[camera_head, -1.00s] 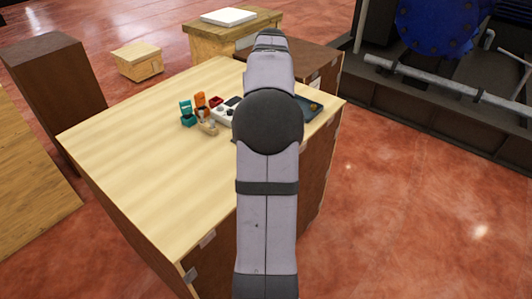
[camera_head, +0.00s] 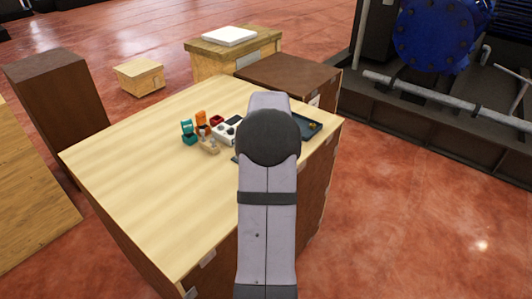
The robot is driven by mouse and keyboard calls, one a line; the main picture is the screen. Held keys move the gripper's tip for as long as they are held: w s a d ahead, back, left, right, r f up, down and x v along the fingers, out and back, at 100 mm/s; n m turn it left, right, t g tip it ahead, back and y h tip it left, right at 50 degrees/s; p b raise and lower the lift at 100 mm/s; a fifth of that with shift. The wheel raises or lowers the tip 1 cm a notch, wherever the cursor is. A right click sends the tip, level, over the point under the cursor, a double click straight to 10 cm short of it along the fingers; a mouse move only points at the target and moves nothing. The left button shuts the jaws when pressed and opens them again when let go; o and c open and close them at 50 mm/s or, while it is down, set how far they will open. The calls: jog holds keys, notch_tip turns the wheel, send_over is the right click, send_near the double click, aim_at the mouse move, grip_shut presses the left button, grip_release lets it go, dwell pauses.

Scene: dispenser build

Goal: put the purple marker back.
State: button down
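I cannot make out a purple marker in the head view. A group of small items stands on the pale wooden table (camera_head: 150,180): a teal holder (camera_head: 189,133), an orange holder (camera_head: 202,123), a small tan piece (camera_head: 209,145), a red piece (camera_head: 217,120) and a white device (camera_head: 224,133). Which of these belongs to the marker I cannot tell. My arm covers the table right of them. My gripper is hidden behind the arm, so its fingers and anything in it do not show.
A dark tray (camera_head: 309,126) with small yellowish bits lies near the table's right edge. The front and left of the tabletop are clear. A brown box (camera_head: 290,76) stands behind the table, and a dark brown cabinet (camera_head: 60,100) stands to the left.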

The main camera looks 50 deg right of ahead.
jog(key=shift+f, duration=0.2)
jog(key=shift+f, duration=0.1)
jog(key=c, duration=1.7)
grip_release()
jog(key=shift+s+a+r, duration=0.1)
jog(key=shift+r, duration=0.4)
jog(key=b+v, duration=0.2)
jog(key=v, duration=0.9)
jog(key=shift+b, duration=0.3)
jog(key=shift+a, duration=0.1)
